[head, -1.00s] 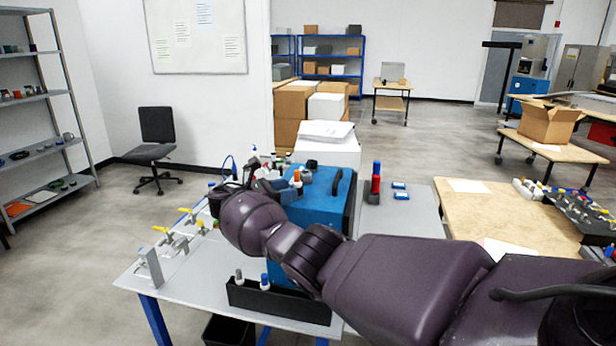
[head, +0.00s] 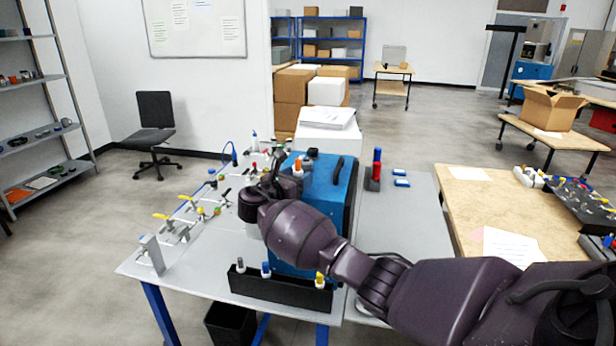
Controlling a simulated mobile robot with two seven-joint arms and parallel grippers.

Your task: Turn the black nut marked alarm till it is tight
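The blue analyser box (head: 327,188) stands on the grey bench, with a black handle and several small fittings on top. My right gripper (head: 277,178) is at the box's left side, near its upper edge. Its fingers are small, dark and partly covered by my own wrist, so I cannot tell whether they are open or shut on something. The black nut marked alarm cannot be made out; the side of the box by the gripper is hidden behind my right arm. My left gripper is out of view.
A black rack (head: 279,292) with several capped items stands along the bench's front edge. Yellow-handled valves (head: 185,222) line the left of the bench (head: 215,262). A red and blue item (head: 376,170) stands right of the box. The grey surface farther right is mostly clear.

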